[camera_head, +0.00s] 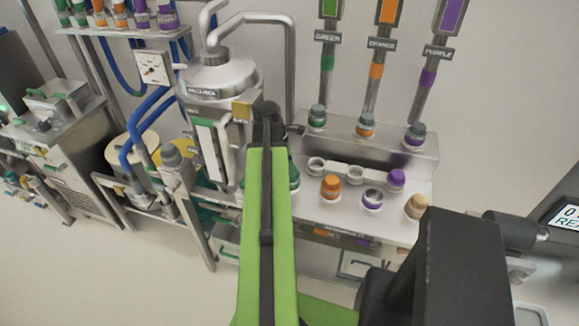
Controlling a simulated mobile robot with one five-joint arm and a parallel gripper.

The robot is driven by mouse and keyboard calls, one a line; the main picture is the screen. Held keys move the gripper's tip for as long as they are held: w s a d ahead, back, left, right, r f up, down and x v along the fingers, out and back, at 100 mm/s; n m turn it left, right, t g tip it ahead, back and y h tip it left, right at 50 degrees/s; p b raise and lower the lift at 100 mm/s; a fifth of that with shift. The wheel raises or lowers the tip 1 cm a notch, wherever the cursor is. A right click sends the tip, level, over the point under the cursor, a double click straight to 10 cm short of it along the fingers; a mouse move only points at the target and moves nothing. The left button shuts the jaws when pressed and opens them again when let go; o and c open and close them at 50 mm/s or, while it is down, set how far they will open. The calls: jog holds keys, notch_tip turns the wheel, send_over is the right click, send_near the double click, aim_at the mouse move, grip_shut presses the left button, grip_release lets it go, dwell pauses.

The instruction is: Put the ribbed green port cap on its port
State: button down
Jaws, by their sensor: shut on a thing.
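My green arm reaches up the middle of the view, and its black end with my gripper (269,112) is in front of the grey processor vessel. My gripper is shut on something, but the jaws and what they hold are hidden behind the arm. The green port (317,119) has a green ring and a grey top, under the GREEN label at the left end of the metal block. A dark green piece (294,174) shows beside the arm at shelf level, mostly hidden. I cannot tell whether it is ribbed.
The shelf holds an orange cap (330,187), a purple cap (396,179), a white-and-purple piece (373,199), a tan piece (416,206) and two grey rings (315,166). The orange port (366,126) and purple port (415,134) stand right of the green one. Blue hoses (145,120) run left.

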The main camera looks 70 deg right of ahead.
jog(key=shift+f, duration=0.35)
dwell(0.3)
jog(key=c, duration=0.6)
grip_release()
jog(key=p+v, duration=1.6)
jog(key=v, duration=0.1)
jog(key=shift+r, duration=0.2)
